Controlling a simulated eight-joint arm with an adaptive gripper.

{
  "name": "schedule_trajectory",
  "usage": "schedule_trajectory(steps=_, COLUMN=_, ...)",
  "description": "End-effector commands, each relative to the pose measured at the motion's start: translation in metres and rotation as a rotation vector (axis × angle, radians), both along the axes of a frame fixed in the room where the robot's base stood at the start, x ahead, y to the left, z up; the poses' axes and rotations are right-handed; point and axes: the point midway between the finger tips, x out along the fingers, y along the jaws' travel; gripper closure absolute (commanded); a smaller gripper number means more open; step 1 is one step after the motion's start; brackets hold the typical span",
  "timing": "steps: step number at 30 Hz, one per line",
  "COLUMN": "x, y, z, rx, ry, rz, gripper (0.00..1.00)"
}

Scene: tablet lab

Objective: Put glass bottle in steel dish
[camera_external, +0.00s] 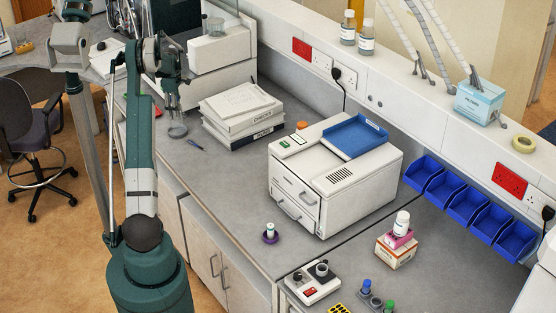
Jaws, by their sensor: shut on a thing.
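My gripper (172,88) points down above the left part of the grey bench. It is shut on a small pale glass bottle (172,104), whose outline is partly hidden by the fingers. A round, shiny grey steel dish (177,132) stands on the bench below. The bottle appears above the dish in this view; I cannot tell the exact gap or whether they are in line.
A stack of white binders (240,112) stands right of the dish, with a small blue pen-like item (195,144) nearby. A white machine (335,175) with a blue tray (355,137) stands further right. Bare bench lies between dish and purple-based vial (270,234).

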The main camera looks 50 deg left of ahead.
Motion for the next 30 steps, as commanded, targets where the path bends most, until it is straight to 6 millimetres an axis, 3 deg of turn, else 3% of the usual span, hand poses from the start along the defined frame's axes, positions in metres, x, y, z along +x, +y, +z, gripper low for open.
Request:
schedule_trajectory(steps=10, x=0.000, y=0.000, z=-0.003, rx=0.000, ry=0.000, rz=0.000, gripper=0.76)
schedule_trajectory(steps=21, x=0.000, y=0.000, z=-0.035, rx=0.000, ry=0.000, rz=0.000, gripper=0.76)
schedule_trajectory(steps=30, x=0.000, y=0.000, z=-0.038, rx=0.000, ry=0.000, rz=0.000, gripper=0.76)
